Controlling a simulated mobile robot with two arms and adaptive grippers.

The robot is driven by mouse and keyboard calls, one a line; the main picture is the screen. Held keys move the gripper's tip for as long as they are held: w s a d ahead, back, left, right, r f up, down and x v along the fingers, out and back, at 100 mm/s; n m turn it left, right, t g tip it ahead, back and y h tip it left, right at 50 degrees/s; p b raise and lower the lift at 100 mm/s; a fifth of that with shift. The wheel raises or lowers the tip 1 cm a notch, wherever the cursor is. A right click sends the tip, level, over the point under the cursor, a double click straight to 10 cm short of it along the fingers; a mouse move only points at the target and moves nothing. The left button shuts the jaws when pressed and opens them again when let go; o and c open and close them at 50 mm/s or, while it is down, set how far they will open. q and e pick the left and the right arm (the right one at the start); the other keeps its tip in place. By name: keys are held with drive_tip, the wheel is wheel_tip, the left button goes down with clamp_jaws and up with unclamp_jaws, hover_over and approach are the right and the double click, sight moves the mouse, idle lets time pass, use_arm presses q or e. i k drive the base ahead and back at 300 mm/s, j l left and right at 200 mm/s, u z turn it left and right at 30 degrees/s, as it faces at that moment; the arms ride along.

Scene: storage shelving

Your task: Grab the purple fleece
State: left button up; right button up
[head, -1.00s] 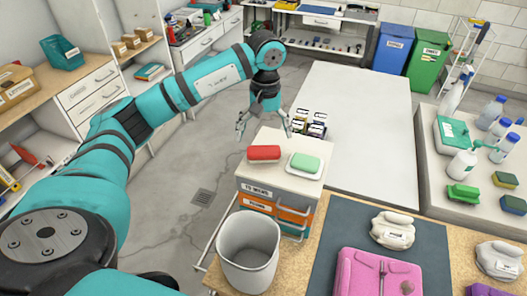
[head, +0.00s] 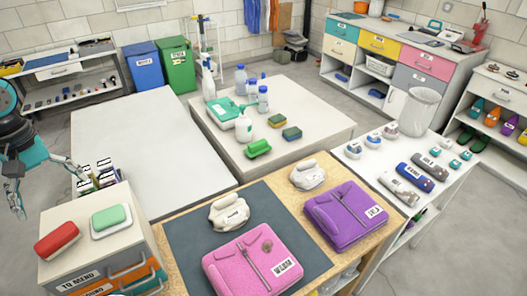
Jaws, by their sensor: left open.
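The purple fleece (head: 345,214) lies folded flat on the wooden-topped table (head: 281,203), with a zip down its front and a white label at its right corner. A similar pink fleece (head: 253,262) lies to its left, partly on a dark mat. My left gripper (head: 49,190) is at the far left edge, above and behind the drawer unit, with its fingers spread and nothing between them. It is well away from the purple fleece. My right gripper is not in view.
Two cream bundles (head: 229,213) sit behind the fleeces. A drawer unit (head: 137,240) with red and green bars stands at the left. A bench with bottles (head: 240,80) stands behind. A white shelf (head: 365,172) with small goods is right of the fleece.

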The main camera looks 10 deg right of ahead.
sight(344, 225)
drive_tip(key=z, duration=1.15)
